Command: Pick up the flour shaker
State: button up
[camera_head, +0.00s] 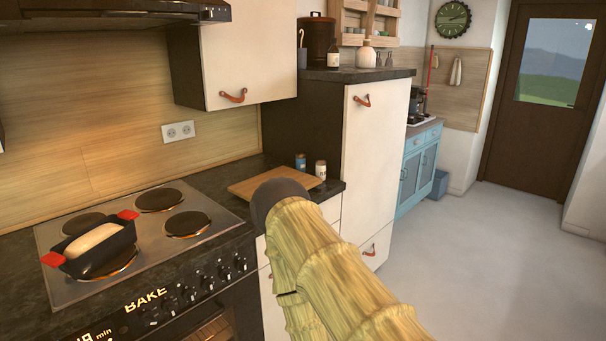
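Two small shakers stand upright at the back of the dark countertop, near the tall cupboard's side. One is a blue shaker (300,161) with a dark top. The other is a white shaker (321,169) with a dark top, a little nearer and to the right. Their labels are too small to read, so I cannot tell which one holds flour. My arm, in a yellow straw-like cover, rises from the bottom right and ends in a dark rounded part in front of the counter. No gripper fingers show.
A wooden cutting board (258,184) lies left of the shakers. A loaf pan with red handles (100,250) sits on the stove (205,250). A wall cupboard (245,50) hangs above the counter. Open grey floor (475,265) lies to the right.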

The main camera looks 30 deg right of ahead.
aim_at(321, 164)
jog(key=u, duration=0.05)
jog(key=k, duration=0.45)
jog(key=z, duration=0.65)
jog(key=i, duration=0.7)
jog(key=z, duration=0.15)
